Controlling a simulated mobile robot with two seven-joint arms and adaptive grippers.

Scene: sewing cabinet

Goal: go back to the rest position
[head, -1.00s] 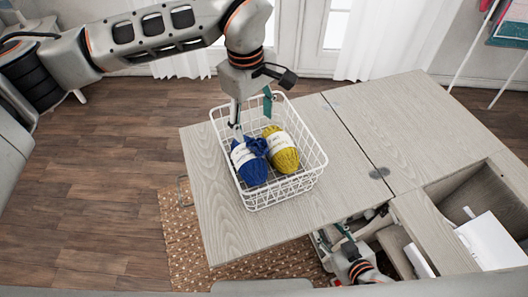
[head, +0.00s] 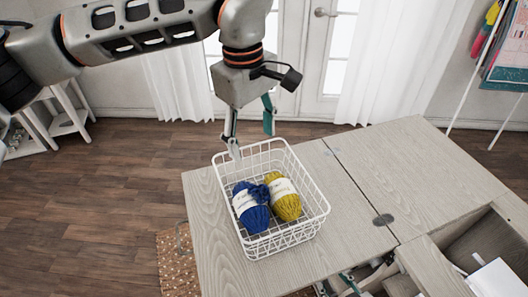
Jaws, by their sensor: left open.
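My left gripper (head: 250,138) is open and empty above the back left rim of the white wire basket (head: 287,246). One fingertip is close to the rim; I cannot tell whether it touches. The basket stands on the grey wooden cabinet top and holds a blue yarn ball (head: 251,208) and a yellow yarn ball (head: 285,199), side by side with white labels. A small part of my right gripper (head: 350,283) shows at the bottom edge, below the cabinet top; the rest is hidden or out of frame.
The cabinet top (head: 400,165) is bare to the right of the basket. An open compartment (head: 478,240) with white paper (head: 497,280) is at the lower right. White curtains and a door stand behind. A rack (head: 490,75) with cloth is at the upper right.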

